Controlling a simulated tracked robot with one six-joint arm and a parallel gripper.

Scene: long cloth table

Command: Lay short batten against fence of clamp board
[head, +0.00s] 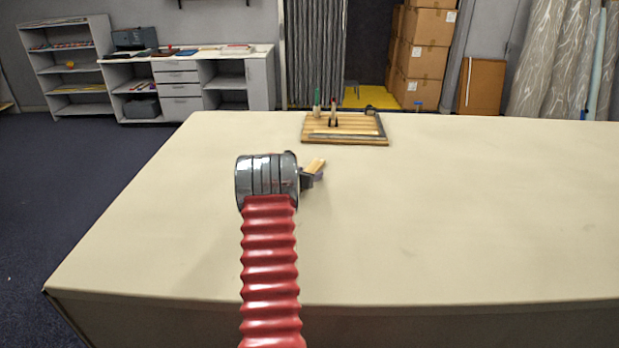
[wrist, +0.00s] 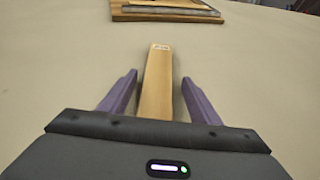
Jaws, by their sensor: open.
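In the head view the batten (head: 316,165) shows just beyond my gripper (head: 312,177), partly hidden by my wrist. The clamp board (head: 345,139) lies farther back on the table, a wooden board with upright clamps on it and a grey strip along its front. Its near edge also shows at the top of the wrist view (wrist: 165,17).
The long table (head: 450,220) is bare cloth to the right and between the batten and the board. Shelves (head: 70,70), a white counter (head: 190,75) and stacked cardboard boxes (head: 427,27) stand beyond the table.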

